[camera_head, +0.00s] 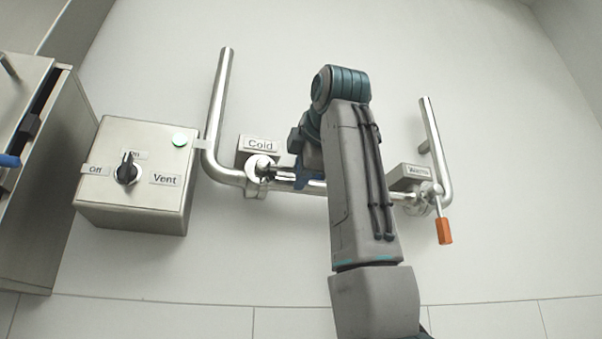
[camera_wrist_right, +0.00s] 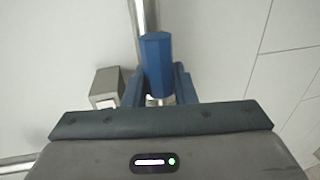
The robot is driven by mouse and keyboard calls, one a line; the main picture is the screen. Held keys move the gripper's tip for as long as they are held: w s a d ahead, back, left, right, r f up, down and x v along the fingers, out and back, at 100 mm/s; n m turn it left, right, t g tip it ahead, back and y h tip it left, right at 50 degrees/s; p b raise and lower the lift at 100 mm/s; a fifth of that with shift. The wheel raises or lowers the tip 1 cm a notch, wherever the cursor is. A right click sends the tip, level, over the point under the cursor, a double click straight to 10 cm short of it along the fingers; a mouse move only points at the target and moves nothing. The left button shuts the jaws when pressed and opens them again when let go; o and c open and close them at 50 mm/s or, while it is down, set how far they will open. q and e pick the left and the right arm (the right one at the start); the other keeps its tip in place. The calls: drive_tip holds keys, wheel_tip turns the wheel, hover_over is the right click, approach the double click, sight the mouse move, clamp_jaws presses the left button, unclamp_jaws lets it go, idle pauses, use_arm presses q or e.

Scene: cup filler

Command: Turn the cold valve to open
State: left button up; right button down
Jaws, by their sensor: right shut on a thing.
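The cold valve (camera_head: 258,166) sits on the pipe under the "Cold" label (camera_head: 259,145) in the head view. Its handle reaches right along the pipe, toward my right gripper (camera_head: 303,178). In the right wrist view, the blue handle (camera_wrist_right: 156,62) lies between the two fingers of my right gripper (camera_wrist_right: 160,88), which is shut on it. My right arm hides part of the pipe and most of the handle in the head view. My left gripper is in neither view.
A second valve with an orange handle (camera_head: 444,230) hangs down at the right of the pipe (camera_head: 216,110). A steel cabinet (camera_head: 50,215) stands at the far left.

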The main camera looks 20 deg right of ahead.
drive_tip(key=shift+r, duration=0.15)
drive_tip(key=c, duration=1.2)
unclamp_jaws()
drive_tip(key=shift+c, duration=0.2)
drive_tip(key=shift+s, duration=0.2)
drive_tip(key=s+r+b, duration=0.2)
drive_tip(key=s+b, duration=0.2)
drive_tip(key=s, duration=0.6)
